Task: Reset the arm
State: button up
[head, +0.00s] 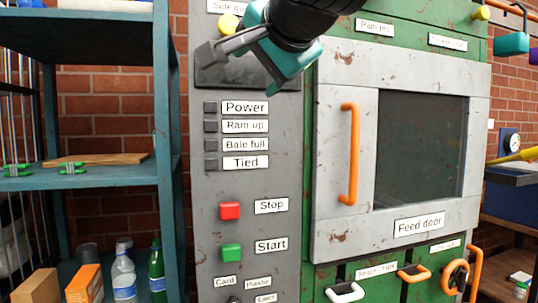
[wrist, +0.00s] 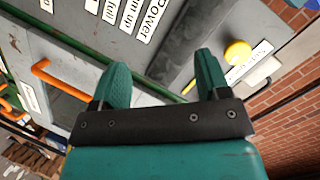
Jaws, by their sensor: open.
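My gripper (head: 239,62) is teal and grey and shows at the top of the head view, in front of the upper part of the grey control panel (head: 205,190). In the wrist view my gripper (wrist: 163,82) has its two teal fingers spread apart, with nothing between them. It is open and empty. Behind the fingers are the panel's labels and a yellow knob (wrist: 237,52). My arm hides part of the panel's top in the head view.
The green machine has a feed door (head: 420,150) with an orange handle (head: 349,155). The panel holds a red Stop button (head: 229,210) and a green Start button (head: 231,252). A blue shelf (head: 110,180) with bottles and boxes stands on the left.

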jog(key=s+d+f+n+g+h, duration=0.1)
jog(key=d+f+n+g, duration=0.4)
jog(key=f, duration=0.8)
jog(key=s+d+f+n+g, duration=0.4)
jog(key=s+d+f, duration=0.1)
jog(key=s+f, duration=0.5)
jog(key=s+d+f+n+g+p, duration=0.1)
jog(key=s+d+f+n+g, duration=0.3)
jog(key=s+f, duration=0.7)
jog(key=shift+d+g+h, duration=0.3)
jog(key=shift+d, duration=0.85)
jog(key=shift+w+r, duration=0.1)
